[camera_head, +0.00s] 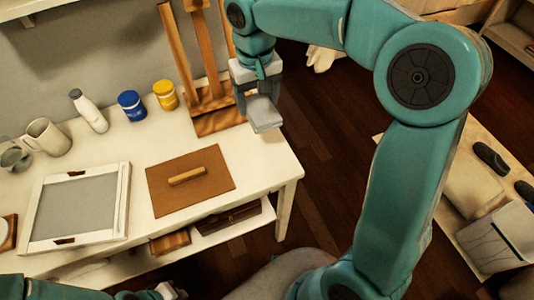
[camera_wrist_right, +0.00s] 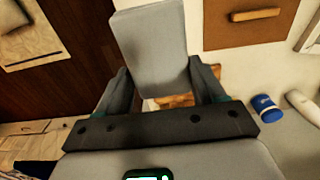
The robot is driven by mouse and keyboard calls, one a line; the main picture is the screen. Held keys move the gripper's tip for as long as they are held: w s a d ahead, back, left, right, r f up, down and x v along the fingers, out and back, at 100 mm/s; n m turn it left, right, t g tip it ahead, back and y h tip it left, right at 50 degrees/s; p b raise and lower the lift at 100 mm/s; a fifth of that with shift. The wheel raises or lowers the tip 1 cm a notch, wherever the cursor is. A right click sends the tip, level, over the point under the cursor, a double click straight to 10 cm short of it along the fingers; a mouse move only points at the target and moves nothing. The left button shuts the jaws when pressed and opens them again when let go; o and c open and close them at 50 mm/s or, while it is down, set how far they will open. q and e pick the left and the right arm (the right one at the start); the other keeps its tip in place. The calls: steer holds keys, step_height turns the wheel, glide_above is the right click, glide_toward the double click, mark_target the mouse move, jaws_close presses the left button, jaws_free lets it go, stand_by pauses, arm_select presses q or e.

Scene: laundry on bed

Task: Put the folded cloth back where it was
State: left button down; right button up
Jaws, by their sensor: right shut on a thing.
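The folded cloth (camera_head: 265,114) is a small pale grey rectangle. My right gripper (camera_head: 256,94) is shut on it and holds it in the air near the back right edge of the white table (camera_head: 262,160). In the right wrist view the cloth (camera_wrist_right: 152,48) sits between the two fingers and sticks out past them, with the table's edge and the dark floor behind it. My left gripper (camera_head: 168,291) shows only in part at the bottom edge of the head view, and its jaws cannot be made out.
A brown board with a wooden block (camera_head: 188,176) and a grey-screened frame (camera_head: 76,208) lie on the table. A wooden easel (camera_head: 212,112), yellow jar (camera_head: 165,95), blue jar (camera_head: 131,106), white bottle (camera_head: 89,112) and mug (camera_head: 47,138) stand along the back. The table's front right corner is bare.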

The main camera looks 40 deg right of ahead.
steer(key=b, duration=0.2)
glide_above(258, 154)
step_height(258, 154, down, 14)
steer(key=shift+a, duration=0.1)
step_height(258, 154, down, 4)
steer(key=shift+s+r, duration=0.1)
steer(key=shift+r, duration=0.05)
steer(key=shift+f, duration=0.35)
steer(key=shift+r, duration=0.1)
steer(key=shift+f+b, duration=0.2)
steer(key=shift+b, duration=0.1)
steer(key=o, duration=0.9)
steer(key=shift+o, duration=0.2)
